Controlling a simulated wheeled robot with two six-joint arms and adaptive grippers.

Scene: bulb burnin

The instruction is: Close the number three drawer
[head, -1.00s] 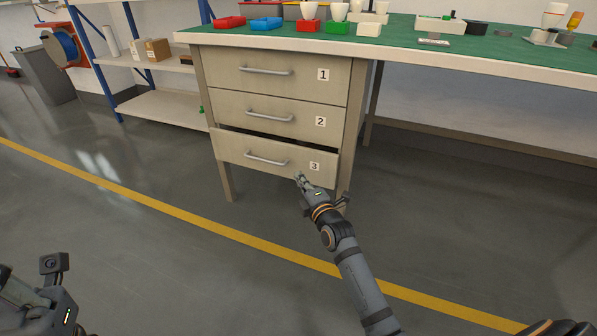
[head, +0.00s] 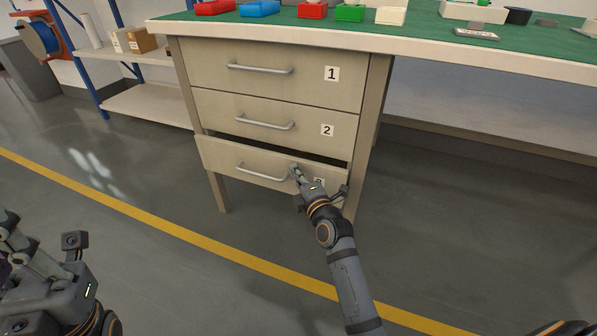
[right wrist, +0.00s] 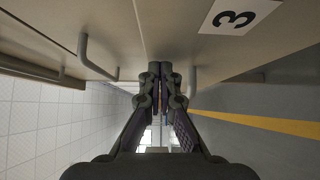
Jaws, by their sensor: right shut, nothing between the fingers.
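The number three drawer (head: 228,161) is the lowest of three in the bench's drawer unit. It stands partly out, with a dark gap above its front. The gripper partly hides the "3" label, which shows clearly in the right wrist view (right wrist: 238,14), above the shut fingers (right wrist: 160,72). My left gripper (head: 12,232) is at the left edge, partly cut off.
Drawers one (head: 205,62) and two (head: 212,108) are shut above. The green bench top (head: 425,32) holds coloured bins (head: 312,10). A shelf rack (head: 150,103) stands at the left. The floor before the drawers is clear, with a yellow line (head: 150,218).

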